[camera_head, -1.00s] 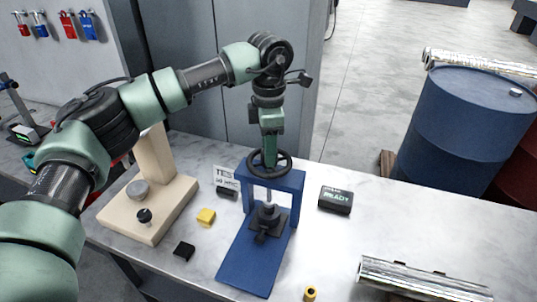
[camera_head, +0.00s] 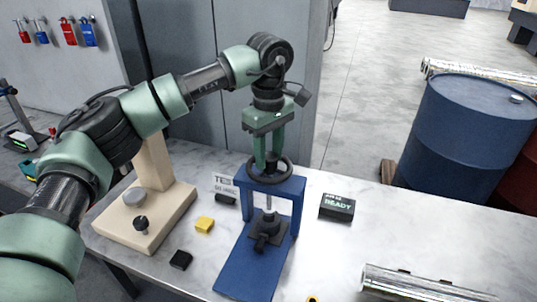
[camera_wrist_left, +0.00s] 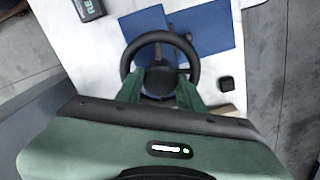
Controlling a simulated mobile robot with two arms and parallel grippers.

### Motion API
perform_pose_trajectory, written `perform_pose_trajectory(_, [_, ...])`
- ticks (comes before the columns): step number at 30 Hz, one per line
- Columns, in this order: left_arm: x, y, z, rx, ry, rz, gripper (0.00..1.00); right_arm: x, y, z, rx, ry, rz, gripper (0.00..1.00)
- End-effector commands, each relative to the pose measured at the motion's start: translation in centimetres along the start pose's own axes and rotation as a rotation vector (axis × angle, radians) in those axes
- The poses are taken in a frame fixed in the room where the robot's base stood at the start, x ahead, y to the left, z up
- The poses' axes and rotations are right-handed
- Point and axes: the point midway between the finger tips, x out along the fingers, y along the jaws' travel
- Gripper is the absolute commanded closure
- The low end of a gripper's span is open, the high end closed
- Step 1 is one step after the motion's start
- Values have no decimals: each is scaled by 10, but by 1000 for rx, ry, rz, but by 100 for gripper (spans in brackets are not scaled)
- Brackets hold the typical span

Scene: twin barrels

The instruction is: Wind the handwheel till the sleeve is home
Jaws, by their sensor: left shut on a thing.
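The black handwheel (camera_head: 283,176) sits on top of a blue press frame (camera_head: 291,190); it also shows in the left wrist view (camera_wrist_left: 194,60). My left gripper (camera_head: 267,160) points straight down on the wheel, its green fingers closed on it at either side of the hub (camera_wrist_left: 158,78). Below, a pale screw shaft (camera_head: 268,202) runs down to a dark sleeve-like part (camera_head: 266,222) on a black block. How far the sleeve is seated cannot be told. My right gripper is not in view.
A black box reading READY (camera_head: 337,207) stands right of the press. A silver roll (camera_head: 425,283) lies front right. A blue barrel (camera_head: 460,130) stands beyond the table.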

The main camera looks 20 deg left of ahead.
Motion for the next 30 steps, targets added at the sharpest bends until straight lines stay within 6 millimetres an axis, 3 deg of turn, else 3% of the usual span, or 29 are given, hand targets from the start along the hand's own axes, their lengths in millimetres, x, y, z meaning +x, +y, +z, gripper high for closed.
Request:
perform_pose_trajectory(15, [1, 0, 2, 356, -3, 0, 100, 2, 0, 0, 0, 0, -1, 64])
perform_pose_trajectory(30, [2, 0, 2, 427, -4, -2, 100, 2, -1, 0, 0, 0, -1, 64])
